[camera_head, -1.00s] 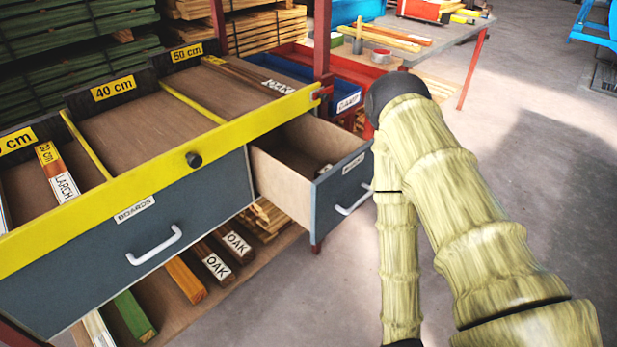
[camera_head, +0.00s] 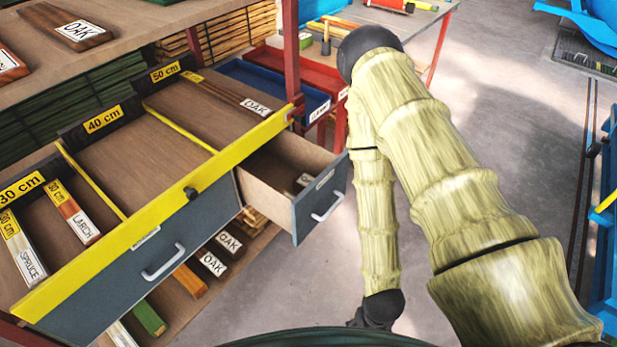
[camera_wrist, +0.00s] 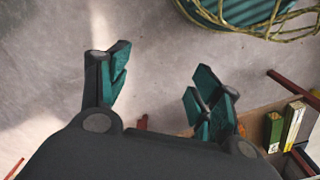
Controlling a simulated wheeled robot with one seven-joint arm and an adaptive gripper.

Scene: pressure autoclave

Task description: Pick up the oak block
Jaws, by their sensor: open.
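Several oak-labelled pieces show in the head view, so I cannot tell which one is meant. A dark brown oak block (camera_head: 80,33) lies on the upper left shelf. A long oak piece (camera_head: 235,95) lies in the 50 cm compartment. Two oak blocks, the rear (camera_head: 229,243) and the front (camera_head: 211,264), lie on the low shelf under the boards drawer. A small labelled block (camera_head: 305,180) sits in the open small drawer; its word is unreadable. My gripper (camera_wrist: 160,80) is open and empty over grey floor, its teal-padded fingers apart. No oak label shows in the wrist view.
The small drawer (camera_head: 322,200) juts out beside my arm. The yellow-edged sorting tray (camera_head: 160,205) holds larch (camera_head: 75,212) and spruce (camera_head: 25,255) pieces. Green and white boards show at the right of the wrist view (camera_wrist: 274,130). Blue equipment (camera_head: 606,240) stands at the right edge.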

